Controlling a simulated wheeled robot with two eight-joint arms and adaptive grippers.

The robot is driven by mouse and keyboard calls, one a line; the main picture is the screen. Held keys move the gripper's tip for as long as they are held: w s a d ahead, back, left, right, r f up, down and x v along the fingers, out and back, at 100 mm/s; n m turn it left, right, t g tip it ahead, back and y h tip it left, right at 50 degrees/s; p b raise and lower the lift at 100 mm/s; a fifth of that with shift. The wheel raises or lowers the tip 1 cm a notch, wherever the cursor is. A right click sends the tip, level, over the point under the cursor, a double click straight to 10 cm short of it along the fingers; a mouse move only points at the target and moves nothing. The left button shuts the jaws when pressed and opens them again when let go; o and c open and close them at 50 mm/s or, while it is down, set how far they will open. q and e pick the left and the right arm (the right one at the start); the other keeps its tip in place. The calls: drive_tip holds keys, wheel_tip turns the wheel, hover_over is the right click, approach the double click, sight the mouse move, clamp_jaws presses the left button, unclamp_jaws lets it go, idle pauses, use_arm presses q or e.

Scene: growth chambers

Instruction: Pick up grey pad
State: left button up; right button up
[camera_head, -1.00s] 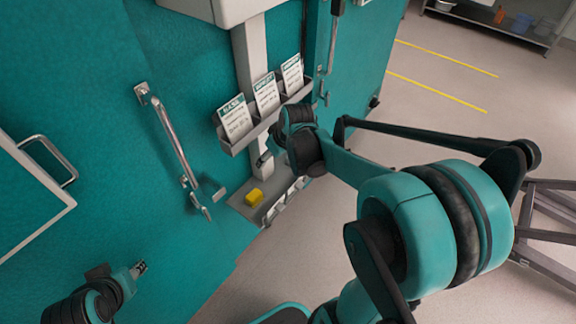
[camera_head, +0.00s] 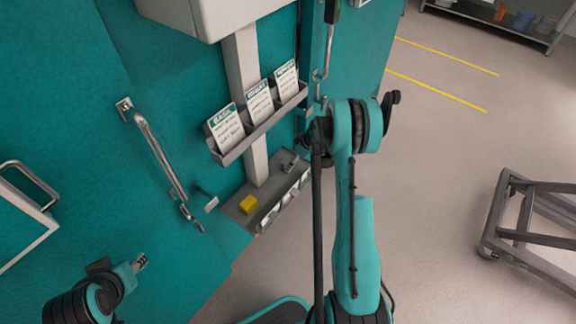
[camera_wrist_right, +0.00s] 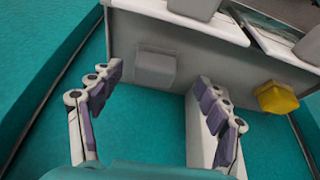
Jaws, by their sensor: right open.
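The grey pad (camera_wrist_right: 155,68) is a small block on the grey shelf (camera_wrist_right: 135,30), seen in the right wrist view. My right gripper (camera_wrist_right: 160,80) is open, its fingers apart on the left and right of the pad in that view, with no clear contact. In the head view, a small grey shape that looks like the pad (camera_head: 289,161) lies on the lower wall shelf (camera_head: 270,184). My right fingers are hidden there behind my arm. My left gripper (camera_head: 140,262) is at the lower left, away from the shelf, too small to judge.
A yellow block (camera_head: 248,204) lies on the same shelf and also shows at the right of the wrist view (camera_wrist_right: 276,97). A card rack (camera_head: 262,123) hangs above. A door handle (camera_head: 163,160) juts out to the left. A metal frame (camera_head: 520,225) stands right on open floor.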

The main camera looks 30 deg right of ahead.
drive_tip(key=b+x, duration=0.1)
drive_tip(key=x, duration=0.1)
drive_tip(key=w+b+x, duration=0.1)
drive_tip(key=x, duration=0.2)
drive_tip(key=shift+d, duration=0.1)
drive_tip(key=shift+r, duration=0.15)
drive_tip(key=c, duration=1.2)
